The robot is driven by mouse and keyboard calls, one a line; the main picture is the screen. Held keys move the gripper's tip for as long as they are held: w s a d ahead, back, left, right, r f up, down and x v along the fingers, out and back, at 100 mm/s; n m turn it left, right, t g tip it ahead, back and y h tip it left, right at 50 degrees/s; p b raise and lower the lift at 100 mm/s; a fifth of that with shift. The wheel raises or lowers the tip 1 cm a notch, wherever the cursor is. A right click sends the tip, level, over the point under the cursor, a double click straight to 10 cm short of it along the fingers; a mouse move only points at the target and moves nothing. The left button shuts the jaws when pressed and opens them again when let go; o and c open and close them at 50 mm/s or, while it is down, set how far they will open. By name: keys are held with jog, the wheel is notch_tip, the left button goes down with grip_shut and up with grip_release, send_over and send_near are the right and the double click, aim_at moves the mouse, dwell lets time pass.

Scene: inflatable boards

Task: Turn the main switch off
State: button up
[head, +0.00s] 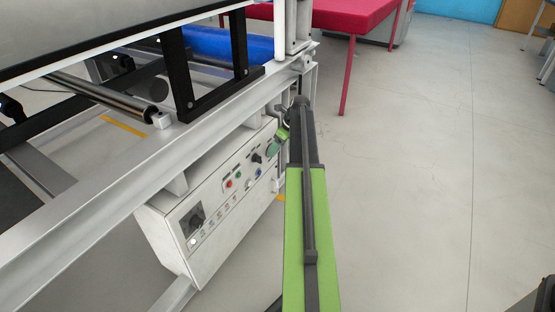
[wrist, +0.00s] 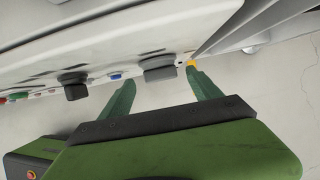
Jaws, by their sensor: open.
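The control box (head: 215,205) is a white panel with several buttons and knobs, mounted low under the machine frame. My gripper (head: 278,141) is at the panel's far right end. In the wrist view my gripper (wrist: 160,77) is open, its two green fingers pointing at the panel. A wide black knob (wrist: 158,67) sits on the panel between and just ahead of the fingertips; contact cannot be told. A second black knob (wrist: 75,86) is to its left. A black square switch (head: 194,219) is at the panel's near left end. No readable label shows which is the main switch.
Red and green buttons (head: 229,183) sit mid-panel. A grey machine rail (head: 130,165) runs above the box, with a blue roll (head: 215,45) behind. A red table (head: 350,15) stands at the back.

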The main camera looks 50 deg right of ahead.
jog(key=shift+x, duration=0.8)
jog(key=c, duration=1.4)
jog(key=shift+a, duration=0.1)
